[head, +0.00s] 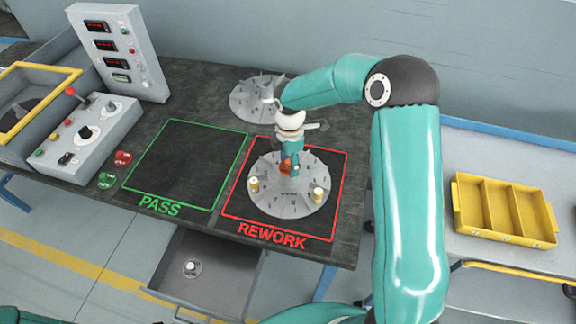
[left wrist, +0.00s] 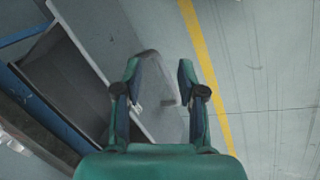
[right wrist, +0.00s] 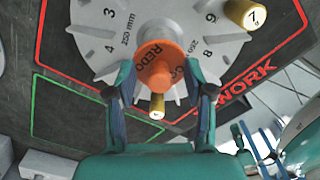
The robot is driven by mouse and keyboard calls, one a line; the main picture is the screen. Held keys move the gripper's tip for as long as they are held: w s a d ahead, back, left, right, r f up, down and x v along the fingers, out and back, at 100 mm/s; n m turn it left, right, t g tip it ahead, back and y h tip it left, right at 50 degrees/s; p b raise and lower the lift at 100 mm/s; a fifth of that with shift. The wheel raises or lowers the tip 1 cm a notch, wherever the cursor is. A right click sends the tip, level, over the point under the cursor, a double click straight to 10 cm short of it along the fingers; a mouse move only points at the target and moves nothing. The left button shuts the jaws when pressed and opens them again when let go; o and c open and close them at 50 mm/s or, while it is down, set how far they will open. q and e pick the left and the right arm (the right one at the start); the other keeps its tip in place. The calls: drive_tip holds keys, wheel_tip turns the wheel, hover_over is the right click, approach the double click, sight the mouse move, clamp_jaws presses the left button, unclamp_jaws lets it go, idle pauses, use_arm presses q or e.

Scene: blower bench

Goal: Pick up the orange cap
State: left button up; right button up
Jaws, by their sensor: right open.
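The orange cap (right wrist: 158,66) sits at the centre of a grey numbered disc with fins (right wrist: 100,30), and reads "REDO". In the head view the cap (head: 285,168) is partly hidden by my right gripper. The disc (head: 290,205) lies inside the red REWORK outline. My right gripper (right wrist: 160,92) is open, its fingers on either side of the cap's near part in the right wrist view; I cannot tell whether they touch it. My left gripper (left wrist: 158,70) is open and empty, above the floor near the open drawer.
Brass weights (head: 254,185) stand on the disc. A second finned disc (head: 250,98) lies behind. The green PASS area (head: 185,165) is empty. Control boxes (head: 85,135) stand at left; a yellow tray (head: 505,208) is at right. An open drawer (head: 215,270) juts from the bench front.

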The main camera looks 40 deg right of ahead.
clamp_jaws()
drive_tip(key=shift+r, duration=0.1)
